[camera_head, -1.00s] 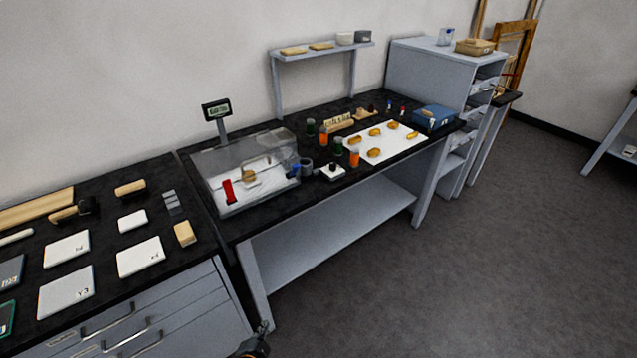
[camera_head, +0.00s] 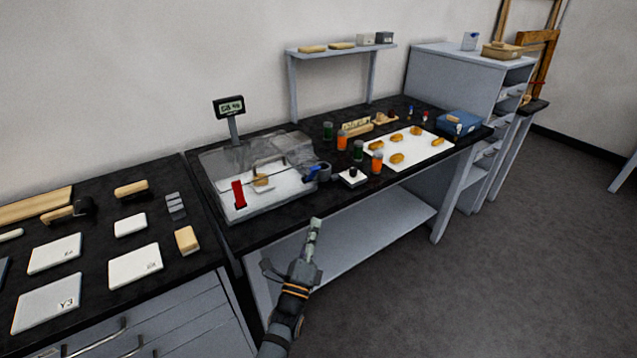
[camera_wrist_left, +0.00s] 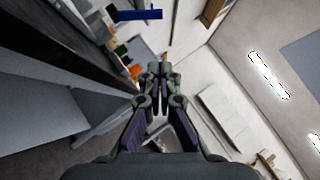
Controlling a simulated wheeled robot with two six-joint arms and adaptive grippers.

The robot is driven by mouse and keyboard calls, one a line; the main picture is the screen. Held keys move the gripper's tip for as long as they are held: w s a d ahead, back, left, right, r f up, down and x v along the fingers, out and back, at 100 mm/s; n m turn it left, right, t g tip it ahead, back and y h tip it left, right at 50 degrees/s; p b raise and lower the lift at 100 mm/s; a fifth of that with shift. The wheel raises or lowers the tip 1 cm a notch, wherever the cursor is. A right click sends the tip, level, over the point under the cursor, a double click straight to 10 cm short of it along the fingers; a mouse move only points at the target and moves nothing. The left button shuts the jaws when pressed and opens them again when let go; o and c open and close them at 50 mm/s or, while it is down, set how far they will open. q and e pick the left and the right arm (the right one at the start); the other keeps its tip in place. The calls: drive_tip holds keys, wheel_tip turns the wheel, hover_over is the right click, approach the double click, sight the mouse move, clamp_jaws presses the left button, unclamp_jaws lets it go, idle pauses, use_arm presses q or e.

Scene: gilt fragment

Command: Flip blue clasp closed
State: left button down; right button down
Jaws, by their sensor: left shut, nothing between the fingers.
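A clear-lidded case (camera_head: 215,203) sits on the black bench. The blue clasp (camera_head: 318,171) is at its right front corner and sticks out past the lid's edge. A long blue bar (camera_wrist_left: 140,14), likely the same clasp, shows at the top of the left wrist view. A red clasp (camera_head: 239,195) hangs at the case's front left. My left gripper (camera_head: 315,224) is shut and empty, in front of the bench edge, below and apart from the blue clasp. Its closed fingers show in the wrist view (camera_wrist_left: 158,70). My right gripper is not in view.
Right of the case stand a small white block with a black knob (camera_head: 352,176) and several orange and green jars (camera_head: 377,162). A white board (camera_head: 410,148) holds several yellow-brown pieces. A display (camera_head: 229,106) stands behind the case. The floor in front is clear.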

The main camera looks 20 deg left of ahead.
use_arm(q)
drive_tip(key=p, duration=0.2)
approach(312, 172)
drive_tip(key=w+d, duration=0.5)
drive_tip(key=shift+w+a+r+p, duration=0.2)
drive_tip(key=shift+w+a+r, duration=0.25)
drive_tip(key=shift+a+r, duration=0.3)
drive_tip(key=shift+w+a+r+p, duration=0.15)
drive_tip(key=shift+w+a+r, duration=0.25)
drive_tip(key=shift+a+r, duration=0.35)
drive_tip(key=shift+f, duration=0.1)
